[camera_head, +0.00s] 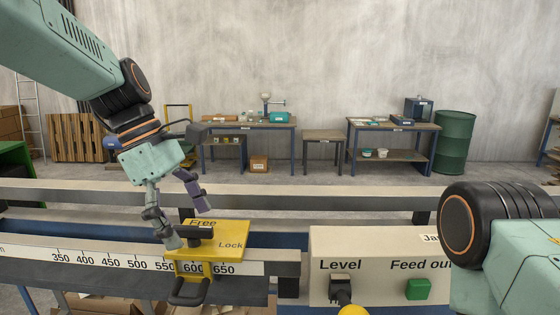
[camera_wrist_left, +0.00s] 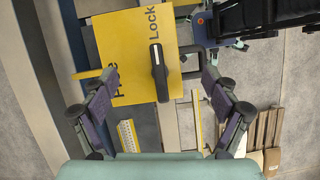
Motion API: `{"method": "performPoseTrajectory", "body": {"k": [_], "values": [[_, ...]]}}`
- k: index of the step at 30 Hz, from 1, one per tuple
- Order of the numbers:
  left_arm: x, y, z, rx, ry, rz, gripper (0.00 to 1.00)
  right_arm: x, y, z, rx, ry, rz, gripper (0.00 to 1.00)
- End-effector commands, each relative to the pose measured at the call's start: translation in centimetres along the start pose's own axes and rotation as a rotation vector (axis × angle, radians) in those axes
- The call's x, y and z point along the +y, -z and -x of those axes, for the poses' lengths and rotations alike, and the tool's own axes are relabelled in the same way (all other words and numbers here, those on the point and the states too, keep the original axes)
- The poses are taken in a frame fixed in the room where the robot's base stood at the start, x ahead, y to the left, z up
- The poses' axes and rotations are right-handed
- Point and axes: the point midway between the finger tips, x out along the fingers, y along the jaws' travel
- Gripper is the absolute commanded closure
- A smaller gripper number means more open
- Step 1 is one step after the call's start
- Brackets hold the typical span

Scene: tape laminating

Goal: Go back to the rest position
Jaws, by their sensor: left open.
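My left gripper (camera_head: 184,219) hangs just above the yellow Free/Lock plate (camera_head: 232,232). Its fingers are apart and nothing is between them. In the left wrist view the open fingers of the left gripper (camera_wrist_left: 158,92) sit on either side of the plate's lower part. The black lock lever (camera_head: 200,232) on the plate also shows in the left wrist view (camera_wrist_left: 159,72), with no finger closed on it. My right arm comes in at the lower right, and its gripper is out of view.
A ruler scale (camera_head: 110,262) runs along the rail to the left of the plate. A control box (camera_head: 375,245) with a Level switch (camera_head: 342,287) and a green Feed out button (camera_head: 418,289) stands to the right. Work tables (camera_head: 400,126) and a green barrel (camera_head: 454,142) stand far behind.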

Motion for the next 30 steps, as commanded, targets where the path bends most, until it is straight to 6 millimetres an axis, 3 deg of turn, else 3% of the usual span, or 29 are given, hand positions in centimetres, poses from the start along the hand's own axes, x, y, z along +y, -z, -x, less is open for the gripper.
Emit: {"method": "performPoseTrajectory", "body": {"k": [9, 30], "values": [[-0.07, -0.03, 0.01, -0.001, -0.049, 0.117, 0.13, 0.00, 0.00, 0.00, 0.000, 0.000, 0.000, 0.60], [0.14, 0.45, 0.17, 0.030, -0.072, 0.091, 0.13, 0.03, -0.15, -0.20, 0.002, -0.006, 0.006, 0.60]]}}
